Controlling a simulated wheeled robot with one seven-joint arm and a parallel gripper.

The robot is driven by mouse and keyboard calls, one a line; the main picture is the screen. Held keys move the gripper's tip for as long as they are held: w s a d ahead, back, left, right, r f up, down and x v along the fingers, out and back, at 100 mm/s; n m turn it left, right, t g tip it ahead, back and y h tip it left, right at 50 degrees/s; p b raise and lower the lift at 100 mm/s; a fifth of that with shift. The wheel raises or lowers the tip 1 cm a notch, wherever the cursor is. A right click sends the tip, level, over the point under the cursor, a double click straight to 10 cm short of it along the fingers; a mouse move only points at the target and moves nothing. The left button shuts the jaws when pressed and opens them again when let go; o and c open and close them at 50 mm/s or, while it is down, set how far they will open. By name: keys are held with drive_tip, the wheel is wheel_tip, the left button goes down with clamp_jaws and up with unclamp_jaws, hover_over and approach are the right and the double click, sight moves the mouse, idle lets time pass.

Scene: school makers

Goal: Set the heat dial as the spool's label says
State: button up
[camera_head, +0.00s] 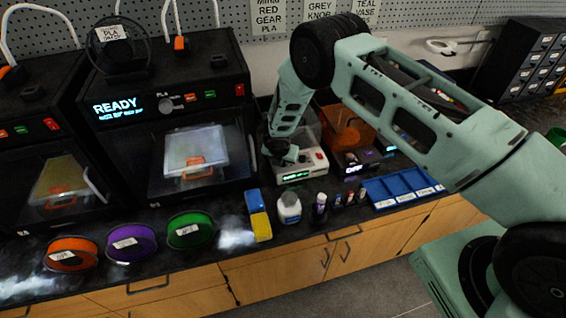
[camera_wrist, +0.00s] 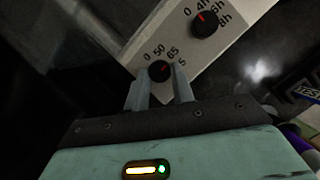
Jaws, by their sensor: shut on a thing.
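The heat dial (camera_wrist: 159,71) is a small black knob on a pale panel, marked 0, 50, 65 and a further number partly hidden. My gripper (camera_wrist: 160,82) has a finger on each side of it and is shut on it. The dial's pointer is too small to read surely. In the head view my gripper (camera_head: 283,152) is at the front of a white dryer box (camera_head: 309,166) with a green-lit display. A black spool (camera_head: 119,51) with a white label stands on the printer; only "PLA" is legible. Orange (camera_head: 70,254), purple (camera_head: 131,243) and green (camera_head: 190,231) spools carry unreadable labels.
A second dial (camera_wrist: 204,23), marked 0, 4h, 6h, 8h, sits above the heat dial, its red mark near 4h. A printer (camera_head: 168,113) reading READY stands left.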

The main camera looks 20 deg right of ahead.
drive_tip(key=shift+f+m+b, duration=0.15)
drive_tip(key=shift+m+b, duration=0.45)
drive_tip(key=shift+h, duration=0.3)
drive_tip(key=o, duration=1)
drive_tip(key=shift+r, duration=0.2)
wheel_tip(320, 180, up, 10)
drive_tip(key=b, duration=0.3)
drive_tip(key=shift+f+b, duration=0.1)
drive_tip(key=shift+b, duration=0.25)
